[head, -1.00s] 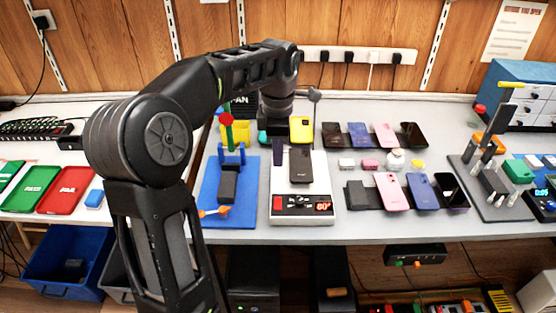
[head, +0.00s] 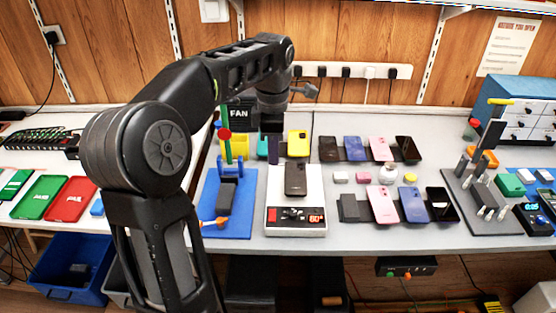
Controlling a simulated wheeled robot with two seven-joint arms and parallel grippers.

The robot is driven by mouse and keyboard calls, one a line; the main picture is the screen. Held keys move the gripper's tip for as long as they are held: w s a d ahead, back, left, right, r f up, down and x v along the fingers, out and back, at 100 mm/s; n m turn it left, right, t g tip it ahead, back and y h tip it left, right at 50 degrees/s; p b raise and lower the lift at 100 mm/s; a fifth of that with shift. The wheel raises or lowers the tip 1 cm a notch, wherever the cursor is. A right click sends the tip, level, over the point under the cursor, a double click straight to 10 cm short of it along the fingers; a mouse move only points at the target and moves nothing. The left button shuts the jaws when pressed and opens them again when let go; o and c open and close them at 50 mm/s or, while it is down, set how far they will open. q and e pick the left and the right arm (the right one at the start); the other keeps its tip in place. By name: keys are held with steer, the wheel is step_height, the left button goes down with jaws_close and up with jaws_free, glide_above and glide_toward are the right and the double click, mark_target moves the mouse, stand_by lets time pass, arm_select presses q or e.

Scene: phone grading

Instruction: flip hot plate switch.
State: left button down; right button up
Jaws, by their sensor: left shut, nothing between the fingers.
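The hot plate (head: 312,183) is a white box on the bench, a little right of the picture's middle. A dark phone (head: 295,179) lies on its top. Its dark front panel (head: 296,215) has red-lit parts and a red readout of about 80. The switch's position is too small to tell. My left arm comes in from the left and arches over the bench. My left gripper (head: 272,128) points down behind the hot plate, near the yellow phone, apart from the front panel. It is shut and empty; its fingertips are hard to make out. My right gripper is not in view.
A blue mat (head: 241,216) with a stand lies left of the hot plate. Rows of phones (head: 412,205) lie to its right. A black FAN box (head: 240,114) stands behind. Red (head: 67,199) and green trays lie on the left bench. The bench's front edge is clear.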

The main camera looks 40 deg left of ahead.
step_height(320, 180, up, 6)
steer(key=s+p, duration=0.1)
steer(key=p, duration=0.5)
steer(key=shift+p, duration=0.3)
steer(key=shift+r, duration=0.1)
